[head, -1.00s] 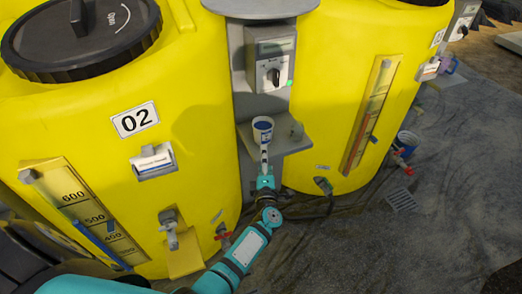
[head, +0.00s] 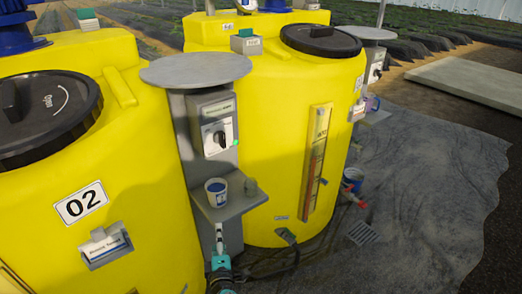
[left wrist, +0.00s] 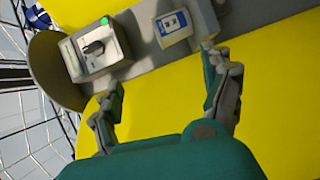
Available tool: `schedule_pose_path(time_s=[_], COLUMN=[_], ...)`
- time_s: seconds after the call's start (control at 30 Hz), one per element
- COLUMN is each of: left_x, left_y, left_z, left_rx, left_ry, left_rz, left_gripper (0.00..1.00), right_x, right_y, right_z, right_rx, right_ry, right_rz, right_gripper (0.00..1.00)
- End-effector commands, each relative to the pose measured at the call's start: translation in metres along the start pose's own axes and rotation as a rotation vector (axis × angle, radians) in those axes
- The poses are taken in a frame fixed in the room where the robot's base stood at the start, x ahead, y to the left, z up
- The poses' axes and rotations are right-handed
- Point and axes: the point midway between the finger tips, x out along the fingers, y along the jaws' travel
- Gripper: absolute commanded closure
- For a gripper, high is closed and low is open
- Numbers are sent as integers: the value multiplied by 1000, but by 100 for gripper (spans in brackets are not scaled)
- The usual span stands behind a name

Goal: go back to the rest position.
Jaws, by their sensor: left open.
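My left gripper (head: 219,234) is at the lower middle of the head view, just below and in front of a small grey shelf. In the left wrist view its two fingers (left wrist: 162,70) are spread wide with nothing between them. A white and blue cup (head: 216,194) stands upright on the shelf (head: 232,208), apart from the fingertips. The cup also shows in the left wrist view (left wrist: 174,24), beyond the fingers. Most of my left arm is below the head picture. My right gripper is not in view.
Yellow tanks stand on both sides, the left one marked 02 (head: 82,203). A grey control box (head: 217,132) with a dark knob is above the shelf, under a round grey plate (head: 196,69). Floor at right is largely open.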

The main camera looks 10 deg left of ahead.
Motion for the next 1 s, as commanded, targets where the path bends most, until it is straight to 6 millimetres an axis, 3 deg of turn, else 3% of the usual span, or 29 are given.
schedule_pose_path(time_s=[0.07,0.17,0.27,0.47,0.57,0.7,0.83,1.0], left_x=[-3,-18,-48,-141,-194,-275,-350,-422], left_y=[-8,-38,-90,-213,-266,-331,-375,-406], left_z=[2,10,19,19,6,-28,-69,-119], left_rx=[27,141,338,767,951,1186,1374,1545], left_ry=[-16,-88,-218,-548,-715,-953,-1174,-1400], left_rz=[-11,-54,-126,-295,-374,-479,-566,-642], left_gripper=[18,18,18,18,18,18,18,18], right_x=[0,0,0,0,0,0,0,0], right_y=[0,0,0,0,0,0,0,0], right_z=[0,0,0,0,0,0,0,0], right_rx=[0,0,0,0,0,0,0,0], right_ry=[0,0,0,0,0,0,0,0], right_rz=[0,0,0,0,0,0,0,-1], right_gripper=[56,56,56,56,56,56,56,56])
